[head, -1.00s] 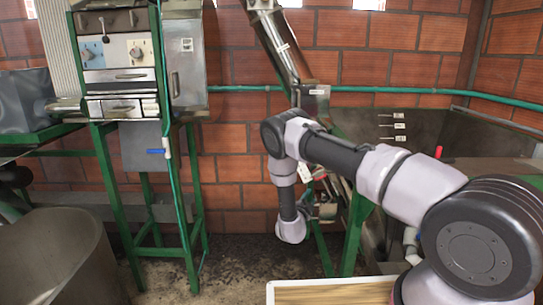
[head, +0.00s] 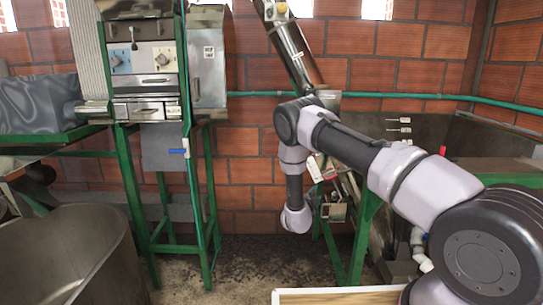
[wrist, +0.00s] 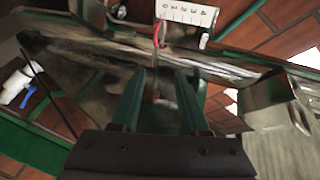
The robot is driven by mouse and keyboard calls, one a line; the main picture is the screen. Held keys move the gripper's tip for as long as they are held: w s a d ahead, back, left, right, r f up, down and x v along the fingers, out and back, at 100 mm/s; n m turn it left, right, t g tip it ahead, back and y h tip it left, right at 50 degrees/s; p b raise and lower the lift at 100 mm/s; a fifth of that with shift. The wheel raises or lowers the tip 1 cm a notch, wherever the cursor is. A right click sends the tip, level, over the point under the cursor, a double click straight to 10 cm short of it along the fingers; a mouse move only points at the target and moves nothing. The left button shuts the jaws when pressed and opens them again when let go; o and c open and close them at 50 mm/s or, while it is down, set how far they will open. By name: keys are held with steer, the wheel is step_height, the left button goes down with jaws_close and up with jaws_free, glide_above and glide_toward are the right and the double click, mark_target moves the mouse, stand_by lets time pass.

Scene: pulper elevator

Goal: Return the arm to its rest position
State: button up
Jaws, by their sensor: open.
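My arm reaches in from the lower right of the head view and bends down at its far end. The arm's end link hides my gripper in the head view. In the wrist view my gripper (wrist: 160,88) shows two dark green fingers apart, with nothing between them. Beyond the fingers are a metal tube (wrist: 200,62), a white scale plate with numbers (wrist: 186,13) and a thin red piece by the tube. I cannot tell whether the fingers touch anything.
A control cabinet (head: 150,62) on a green frame stands at the left. A large metal drum (head: 75,250) is at the lower left. A slanted metal elevator tube (head: 292,50) rises behind my arm. A grey tank (head: 425,128) stands at the right. Bare floor (head: 240,262) shows between.

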step_height(320, 180, up, 27)
steer(key=d+n+g+y, duration=0.1)
steer(key=n+g+y, duration=0.15)
steer(key=y, duration=0.25)
steer(key=s+r+n+g+y, duration=0.25)
steer(key=s+r, duration=0.35)
steer(key=r, duration=0.4)
steer(key=s+d+r+n+y, duration=0.1)
steer(key=s+r+n, duration=0.15)
steer(key=s, duration=0.35)
steer(key=s+d+r+n+g+y, duration=0.1)
steer(key=s+r, duration=0.3)
steer(key=s, duration=0.3)
steer(key=s+d+r+n+y, duration=0.1)
steer(key=s+r, duration=0.2)
steer(key=s, duration=0.3)
steer(key=s+d+n+g, duration=0.2)
steer(key=s+n, duration=0.2)
steer(key=s, duration=1.5)
steer(key=shift+s+f+h, duration=0.2)
steer(key=shift+f+h, duration=0.15)
steer(key=shift+d, duration=0.1)
